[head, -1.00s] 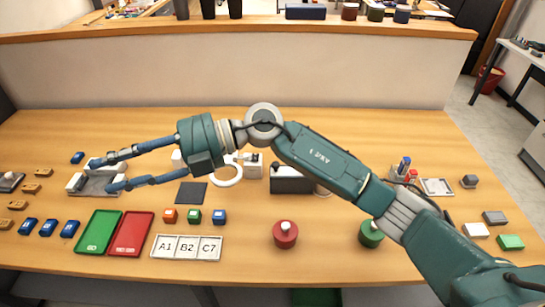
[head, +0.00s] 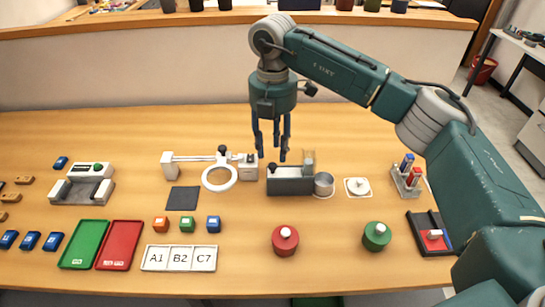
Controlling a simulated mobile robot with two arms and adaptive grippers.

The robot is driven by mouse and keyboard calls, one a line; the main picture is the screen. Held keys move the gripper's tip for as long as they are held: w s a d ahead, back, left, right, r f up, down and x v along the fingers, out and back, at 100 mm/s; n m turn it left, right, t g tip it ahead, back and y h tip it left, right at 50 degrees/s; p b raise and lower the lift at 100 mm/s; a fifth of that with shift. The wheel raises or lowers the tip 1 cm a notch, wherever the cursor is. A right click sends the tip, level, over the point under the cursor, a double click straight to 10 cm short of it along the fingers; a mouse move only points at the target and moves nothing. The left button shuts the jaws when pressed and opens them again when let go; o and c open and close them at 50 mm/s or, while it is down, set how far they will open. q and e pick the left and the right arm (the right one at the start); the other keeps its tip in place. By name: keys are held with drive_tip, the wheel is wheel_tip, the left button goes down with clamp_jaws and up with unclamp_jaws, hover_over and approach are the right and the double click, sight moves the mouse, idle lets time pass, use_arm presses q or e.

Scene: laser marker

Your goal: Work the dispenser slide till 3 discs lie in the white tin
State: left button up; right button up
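The dispenser (head: 290,186) is a dark grey block with a pale top, standing mid-table. A clear upright tube (head: 308,160) rises at its right end. A small round pale tin (head: 323,186) stands against its right side; I cannot make out any discs inside. My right gripper (head: 271,156) points down above and behind the dispenser's left end. Its fingers are apart, with nothing seen between them. My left gripper is not in view.
A ring magnifier (head: 220,179) stands left of the dispenser. A white plate with a round piece (head: 357,187) lies to the right, then a rack (head: 406,178) with red and blue items. Red (head: 285,241) and green (head: 376,237) knobbed pieces stand in front.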

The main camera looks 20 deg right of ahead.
sight(273, 164)
drive_tip(key=shift+f+p, duration=0.4)
drive_tip(key=shift+f, duration=2.1)
clamp_jaws()
